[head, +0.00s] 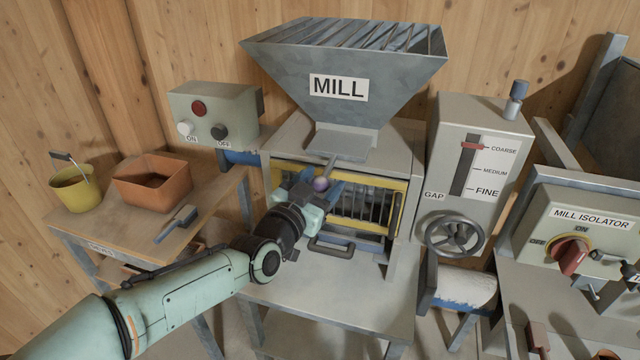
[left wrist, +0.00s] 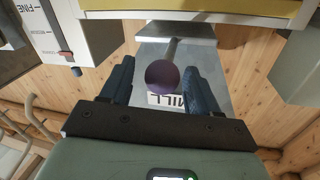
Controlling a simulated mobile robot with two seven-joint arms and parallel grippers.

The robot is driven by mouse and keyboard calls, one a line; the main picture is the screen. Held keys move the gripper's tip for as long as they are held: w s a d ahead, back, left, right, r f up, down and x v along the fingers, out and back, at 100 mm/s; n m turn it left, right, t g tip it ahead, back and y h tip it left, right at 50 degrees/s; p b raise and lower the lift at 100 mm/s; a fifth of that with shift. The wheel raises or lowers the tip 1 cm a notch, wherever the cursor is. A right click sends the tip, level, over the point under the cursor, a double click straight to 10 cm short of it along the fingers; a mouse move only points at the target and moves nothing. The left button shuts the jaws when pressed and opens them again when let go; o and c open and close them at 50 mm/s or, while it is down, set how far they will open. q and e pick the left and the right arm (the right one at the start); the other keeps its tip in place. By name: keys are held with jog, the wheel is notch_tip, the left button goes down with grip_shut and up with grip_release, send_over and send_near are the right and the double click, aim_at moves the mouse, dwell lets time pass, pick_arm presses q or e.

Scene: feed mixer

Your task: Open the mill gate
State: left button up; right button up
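The mill (head: 345,75) stands at the middle back, with a grey hopper labelled MILL. Below its chute, a thin rod ends in a dark purple ball knob (head: 320,184), which looks like the gate's handle. The knob also shows in the left wrist view (left wrist: 162,77). The gate plate itself cannot be made out clearly. My left gripper (head: 317,193) is at the knob, with its blue fingers apart on either side of it. In the left wrist view, gaps show between the ball and the fingers. My right gripper is not in view.
A yellow guard frame (head: 398,210) with bars lies just behind my gripper, and a dark handle (head: 331,247) sits below. The gap box with handwheel (head: 455,235) and the mill isolator (head: 583,225) stand right. A side table (head: 215,200) holds a bucket, an orange bin and a brush.

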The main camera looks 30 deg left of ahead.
pick_arm(q)
jog(key=s+b, duration=0.2)
jog(key=s, duration=1.1)
jog(key=shift+s+d, duration=0.2)
jog(key=shift+d, duration=0.05)
